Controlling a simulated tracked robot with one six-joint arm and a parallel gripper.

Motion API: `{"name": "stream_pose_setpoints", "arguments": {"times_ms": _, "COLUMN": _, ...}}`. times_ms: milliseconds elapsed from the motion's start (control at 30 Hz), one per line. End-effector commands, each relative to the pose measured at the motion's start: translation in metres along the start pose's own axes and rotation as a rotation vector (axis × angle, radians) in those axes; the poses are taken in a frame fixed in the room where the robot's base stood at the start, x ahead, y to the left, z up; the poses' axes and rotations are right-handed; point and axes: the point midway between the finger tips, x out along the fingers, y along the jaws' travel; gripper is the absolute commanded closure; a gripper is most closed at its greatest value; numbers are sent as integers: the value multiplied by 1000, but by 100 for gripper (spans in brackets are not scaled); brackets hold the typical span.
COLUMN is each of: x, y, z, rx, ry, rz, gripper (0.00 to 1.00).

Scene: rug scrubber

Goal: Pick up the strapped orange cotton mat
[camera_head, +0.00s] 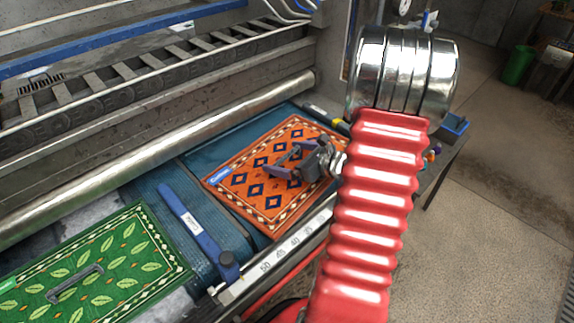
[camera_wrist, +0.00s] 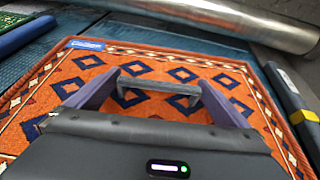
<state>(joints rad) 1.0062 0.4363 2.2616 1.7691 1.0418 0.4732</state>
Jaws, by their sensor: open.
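The orange mat (camera_head: 239,187) has dark blue diamonds and a pale patterned border. It lies flat on the blue belt, and it fills much of the wrist view (camera_wrist: 135,60). A grey strap handle (camera_wrist: 160,86) stands across the mat's middle in the wrist view. My gripper (camera_head: 281,163) is over the mat with its jaws apart. In the wrist view the two purplish fingers (camera_wrist: 158,80) stand at either end of the strap, which lies between them. I cannot tell whether they touch it. My gripper hides the strap in the head view.
A green leaf-patterned mat (camera_head: 120,246) with a grey strap lies at lower left. A blue bar (camera_head: 188,221) lies between the mats. A metal roller (camera_head: 170,146) runs behind them. A numbered ruler edge (camera_head: 285,254) runs along the front. Open floor is at right.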

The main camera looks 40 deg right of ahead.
Motion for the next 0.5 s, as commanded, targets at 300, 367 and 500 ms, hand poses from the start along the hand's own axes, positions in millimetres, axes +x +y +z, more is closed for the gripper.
{"name": "stream_pose_setpoints", "arguments": {"times_ms": 300, "x": 0, "y": 0, "z": 0, "rx": 0, "ry": 0, "rz": 0, "gripper": 0}}
{"name": "stream_pose_setpoints", "arguments": {"times_ms": 367, "x": 0, "y": 0, "z": 0, "rx": 0, "ry": 0, "rz": 0, "gripper": 4}}
{"name": "stream_pose_setpoints", "arguments": {"times_ms": 500, "x": 0, "y": 0, "z": 0, "rx": 0, "ry": 0, "rz": 0, "gripper": 14}}
